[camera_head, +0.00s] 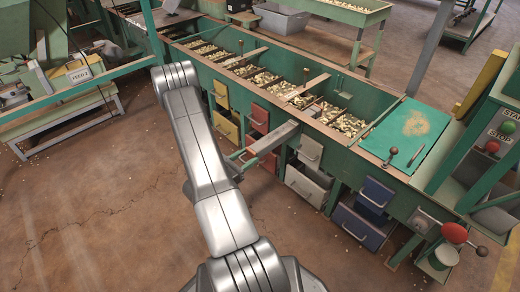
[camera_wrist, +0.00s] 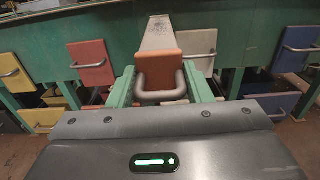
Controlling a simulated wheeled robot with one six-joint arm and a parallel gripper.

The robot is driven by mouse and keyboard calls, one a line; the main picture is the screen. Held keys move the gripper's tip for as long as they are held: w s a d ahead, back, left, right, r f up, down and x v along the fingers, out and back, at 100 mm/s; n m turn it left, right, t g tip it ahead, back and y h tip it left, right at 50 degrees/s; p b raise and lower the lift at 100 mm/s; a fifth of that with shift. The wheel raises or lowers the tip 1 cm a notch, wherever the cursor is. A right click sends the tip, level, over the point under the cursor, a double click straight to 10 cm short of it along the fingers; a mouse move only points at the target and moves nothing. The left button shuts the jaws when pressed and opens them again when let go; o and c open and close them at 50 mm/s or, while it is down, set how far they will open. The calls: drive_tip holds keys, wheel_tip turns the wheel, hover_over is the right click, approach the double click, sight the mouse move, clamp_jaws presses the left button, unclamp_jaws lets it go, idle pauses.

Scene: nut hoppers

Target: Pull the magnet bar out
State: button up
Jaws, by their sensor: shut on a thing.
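The magnet bar (camera_head: 272,138) is a long pale grey bar sticking out of the front of the green hopper bench. In the wrist view the bar (camera_wrist: 157,35) runs straight away from me, with an orange-brown end block (camera_wrist: 159,68) and a grey U-shaped handle (camera_wrist: 160,95) on its near end. My gripper (camera_wrist: 160,98) is at this handle, shut on it. The wrist body hides the lower part of the grasp. Green side pieces flank the block; I cannot tell whether they are fingers or rails. In the head view my arm hides most of the gripper.
The green bench (camera_head: 385,165) has nut-filled bins on top. Yellow (camera_head: 226,126), red (camera_head: 259,118) and white (camera_head: 311,150) panels with handles line its front, beside the bar. A blue drawer (camera_head: 376,193) is farther right. The floor (camera_head: 90,220) at left is clear.

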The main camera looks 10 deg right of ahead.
drive_tip(key=shift+v, duration=2.55)
drive_tip(key=o, duration=1.2)
drive_tip(key=p+v, duration=0.3)
drive_tip(key=v, duration=1)
drive_tip(key=shift+s+a, duration=0.25)
drive_tip(key=shift+f, duration=0.1)
drive_tip(key=shift+b+x, duration=1.55)
drive_tip(key=shift+x, duration=5.4)
